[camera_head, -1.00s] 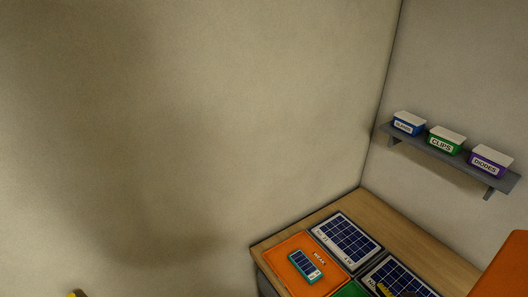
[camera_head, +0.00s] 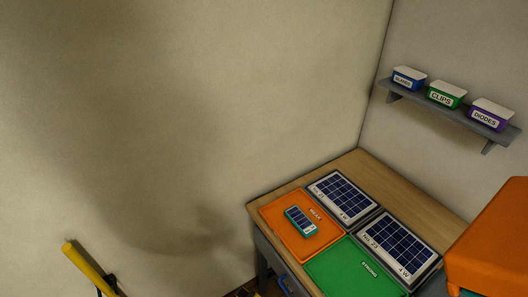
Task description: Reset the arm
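My gripper is not in view in the head view, so I cannot see its fingers or anything in them. A yellow bar with a black part beside it (camera_head: 88,268) slants at the lower left, cut off by the bottom edge. I cannot tell what it belongs to.
A wooden table (camera_head: 395,190) stands in the corner. On it are an orange mat (camera_head: 274,212) bearing a small teal solar device (camera_head: 300,222), a green mat (camera_head: 340,275) and two solar panels (camera_head: 341,196) (camera_head: 396,248). A wall shelf (camera_head: 450,113) holds three labelled boxes. A large orange body (camera_head: 495,240) fills the lower right.

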